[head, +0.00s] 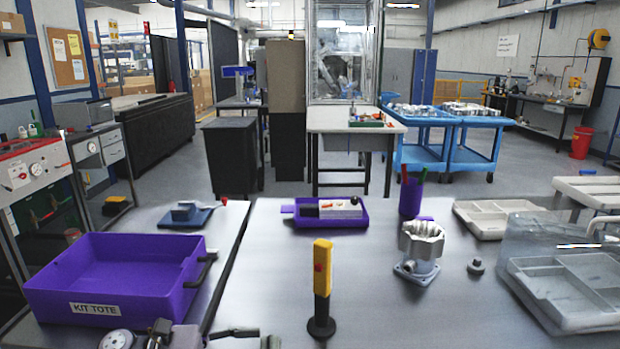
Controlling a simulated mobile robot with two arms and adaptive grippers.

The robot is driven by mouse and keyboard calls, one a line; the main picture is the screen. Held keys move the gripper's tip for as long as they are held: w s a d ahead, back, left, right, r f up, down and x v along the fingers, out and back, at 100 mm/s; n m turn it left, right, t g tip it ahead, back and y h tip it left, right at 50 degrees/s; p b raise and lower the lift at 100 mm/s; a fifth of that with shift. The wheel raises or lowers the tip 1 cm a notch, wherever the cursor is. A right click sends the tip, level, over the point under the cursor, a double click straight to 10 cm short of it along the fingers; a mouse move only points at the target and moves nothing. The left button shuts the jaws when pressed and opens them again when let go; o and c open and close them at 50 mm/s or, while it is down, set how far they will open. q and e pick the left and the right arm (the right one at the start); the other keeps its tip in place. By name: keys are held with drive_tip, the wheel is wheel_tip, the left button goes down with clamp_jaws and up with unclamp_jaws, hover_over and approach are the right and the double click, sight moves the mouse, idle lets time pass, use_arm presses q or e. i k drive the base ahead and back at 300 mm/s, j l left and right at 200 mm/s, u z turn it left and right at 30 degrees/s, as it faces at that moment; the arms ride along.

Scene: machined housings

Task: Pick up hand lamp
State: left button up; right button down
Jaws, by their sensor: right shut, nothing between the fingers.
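The hand lamp (322,268) is yellow and black with a round dark base. It stands upright on the grey table (290,260), near the front middle, with nothing touching it. My right gripper (268,341) shows only in part at the bottom edge, to the left of the lamp's base and apart from it. It is shut and empty; most of it is cut off by the frame. My left gripper cannot be made out.
A purple kit tote (66,279) stands at left. A metal housing (421,248), a small grey knob-like part (476,267) and a purple cup (411,198) stand right of the lamp. A purple tray (332,222) lies behind. Pale trays (500,222) fill the right. Table around the lamp is clear.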

sight(320, 326)
drive_tip(key=k+j, duration=0.3)
drive_tip(key=j, duration=0.15)
drive_tip(key=k+j, duration=0.3)
drive_tip(key=j, duration=0.15)
